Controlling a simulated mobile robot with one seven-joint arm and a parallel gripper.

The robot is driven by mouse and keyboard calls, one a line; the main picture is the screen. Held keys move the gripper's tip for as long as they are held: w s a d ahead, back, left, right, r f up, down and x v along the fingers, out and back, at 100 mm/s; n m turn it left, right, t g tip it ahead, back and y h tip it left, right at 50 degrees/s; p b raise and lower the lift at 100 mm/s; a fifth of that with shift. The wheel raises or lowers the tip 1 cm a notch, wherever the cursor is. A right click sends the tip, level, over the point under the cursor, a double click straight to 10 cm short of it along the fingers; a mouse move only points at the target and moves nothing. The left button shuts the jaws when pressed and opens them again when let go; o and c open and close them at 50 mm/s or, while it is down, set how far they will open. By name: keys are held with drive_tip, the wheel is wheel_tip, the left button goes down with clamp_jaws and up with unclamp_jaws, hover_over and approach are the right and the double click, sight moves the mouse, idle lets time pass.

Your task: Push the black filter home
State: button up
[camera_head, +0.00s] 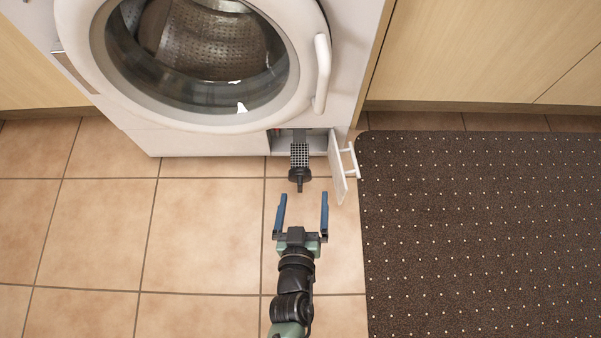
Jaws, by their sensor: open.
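The black filter (300,172) sticks out of a small open compartment (316,143) at the bottom right of the washing machine's front. Its grid-like body is partly in the opening, and its round cap and handle point out toward me. My gripper (304,198) is open, with its two blue fingers apart and pointing at the filter. Nothing is between the fingers. In this view the filter's handle end lies just beyond the fingertips, and I see no contact. The inner end of the filter is hidden inside the compartment.
The compartment's white door (338,168) stands open just right of the filter, with a handle on its outer side. A dark dotted mat (480,230) lies at right. The tiled floor (200,230) at left is clear.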

drive_tip(key=b, duration=0.1)
approach(300, 175)
drive_tip(key=s+f, duration=0.1)
drive_tip(key=shift+g, duration=0.3)
drive_tip(key=b+x, duration=0.2)
drive_tip(key=x, duration=0.2)
drive_tip(key=b+x, duration=0.2)
drive_tip(key=x, duration=0.2)
drive_tip(key=b+x, duration=0.2)
drive_tip(key=x, duration=0.3)
drive_tip(key=shift+s+a+f, duration=0.15)
drive_tip(key=shift+a+f, duration=0.05)
drive_tip(key=shift+f, duration=0.05)
clamp_jaws()
